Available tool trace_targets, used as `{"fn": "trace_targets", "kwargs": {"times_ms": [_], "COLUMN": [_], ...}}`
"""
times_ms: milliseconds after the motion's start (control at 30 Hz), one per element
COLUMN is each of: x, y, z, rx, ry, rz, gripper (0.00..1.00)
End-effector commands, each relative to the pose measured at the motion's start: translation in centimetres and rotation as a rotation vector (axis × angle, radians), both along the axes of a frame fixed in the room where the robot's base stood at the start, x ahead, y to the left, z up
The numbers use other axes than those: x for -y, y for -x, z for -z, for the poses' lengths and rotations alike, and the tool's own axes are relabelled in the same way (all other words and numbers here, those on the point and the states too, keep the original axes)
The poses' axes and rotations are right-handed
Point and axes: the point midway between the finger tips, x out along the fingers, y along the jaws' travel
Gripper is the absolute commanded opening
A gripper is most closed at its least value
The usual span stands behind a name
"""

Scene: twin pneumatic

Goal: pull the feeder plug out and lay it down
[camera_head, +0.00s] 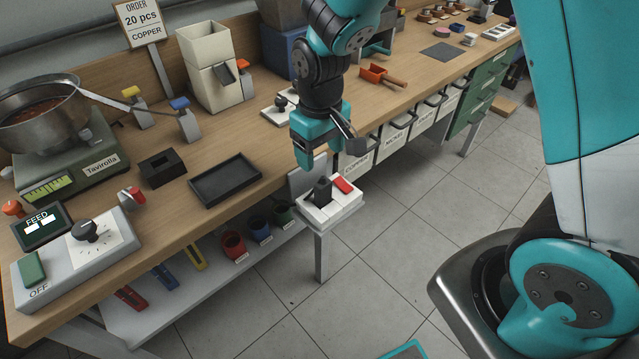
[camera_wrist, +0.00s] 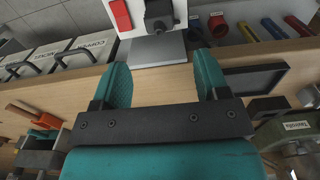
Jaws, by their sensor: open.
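The feeder plug (camera_head: 322,189) is black and sits in a white socket block (camera_head: 344,206) at the table's front edge, beside a red rocker switch (camera_head: 342,185). My gripper (camera_head: 318,158) hangs above and slightly behind the plug, apart from it. In the wrist view the plug (camera_wrist: 158,16) is at the top, beyond the two open teal fingers (camera_wrist: 163,76). Nothing is between the fingers. The plug's lower part is hidden in the socket.
An empty black tray (camera_head: 226,194) and a black holder (camera_head: 163,168) lie left of my gripper. A scale with a metal bowl (camera_head: 40,110) and a feed control box (camera_head: 78,260) stand further left. Labelled bins (camera_head: 358,160) hang right of the socket block.

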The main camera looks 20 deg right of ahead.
Motion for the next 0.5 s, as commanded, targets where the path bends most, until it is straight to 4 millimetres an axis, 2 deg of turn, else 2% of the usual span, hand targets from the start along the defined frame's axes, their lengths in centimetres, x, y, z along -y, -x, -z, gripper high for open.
{"fn": "trace_targets", "kwargs": {"times_ms": [33,300,500], "x": [0.0,0.0,0.0], "y": [0.1,0.1,0.0], "z": [1.2,6.7,9.7], "rx": [-0.006,-0.004,-0.001], "ry": [0.001,0.000,-0.001], "rz": [0.000,0.000,0.001], "gripper": [0.68,0.68,0.68]}}
